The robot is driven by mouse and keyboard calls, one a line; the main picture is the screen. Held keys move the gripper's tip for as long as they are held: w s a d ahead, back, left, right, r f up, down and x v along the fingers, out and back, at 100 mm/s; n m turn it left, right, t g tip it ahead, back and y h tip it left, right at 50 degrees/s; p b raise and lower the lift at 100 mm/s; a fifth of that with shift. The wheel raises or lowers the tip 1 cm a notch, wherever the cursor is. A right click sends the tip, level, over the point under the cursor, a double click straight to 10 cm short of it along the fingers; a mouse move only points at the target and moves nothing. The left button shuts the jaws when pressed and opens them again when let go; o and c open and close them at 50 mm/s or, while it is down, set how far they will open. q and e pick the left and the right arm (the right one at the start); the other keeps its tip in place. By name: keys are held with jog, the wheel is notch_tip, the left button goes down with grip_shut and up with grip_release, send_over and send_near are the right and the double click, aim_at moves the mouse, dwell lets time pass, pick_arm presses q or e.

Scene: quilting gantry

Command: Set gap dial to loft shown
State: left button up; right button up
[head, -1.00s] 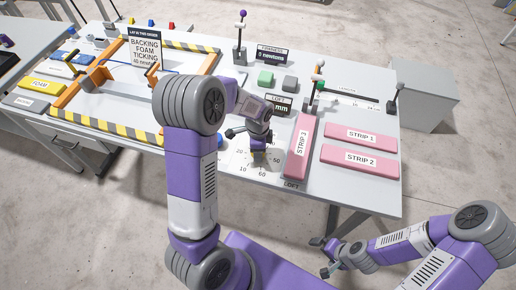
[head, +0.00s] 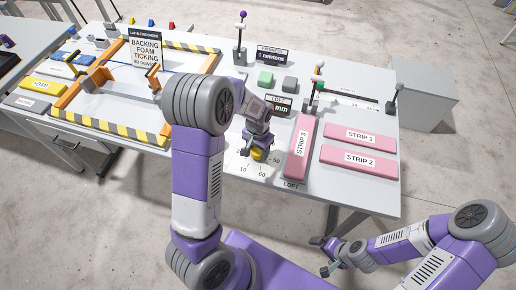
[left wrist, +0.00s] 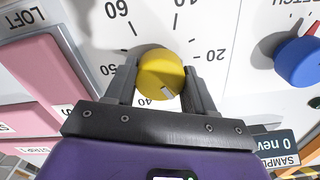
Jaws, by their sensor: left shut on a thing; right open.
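The yellow gap dial (left wrist: 158,68) sits on a white scale at the table's front edge; it also shows in the head view (head: 259,156). My left gripper (left wrist: 160,80) is shut on it, one finger on each side. The dial's white mark (left wrist: 168,91) points to the lower right of the wrist view, between 40 and 20; the number there is hidden by a finger. The loft display (head: 281,106) behind the dial reads "mm"; I cannot read a figure. My right gripper (head: 330,262) is open and empty, off the table's front.
Pink strips (head: 359,157) lie right of the dial, one upright-turned strip (head: 300,146) close beside it. A blue knob (left wrist: 299,62) stands beside the scale in the wrist view. A quilting frame (head: 108,124) fills the table's left.

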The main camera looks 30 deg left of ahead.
pick_arm(q)
jog(key=n, duration=0.3)
jog(key=shift+r+n+p, duration=0.1)
jog(key=shift+n+p, duration=0.3)
jog(key=n+p, duration=0.1)
jog(key=n, duration=0.1)
jog(key=shift+n, duration=0.4)
jog(key=n+p, duration=0.2)
jog(key=n, duration=0.4)
jog(key=o, duration=1)
jog(key=shift+p, duration=0.3)
notch_tip(320, 180, up, 8)
jog(key=shift+f+p, duration=0.25)
jog(key=shift+p, duration=0.45)
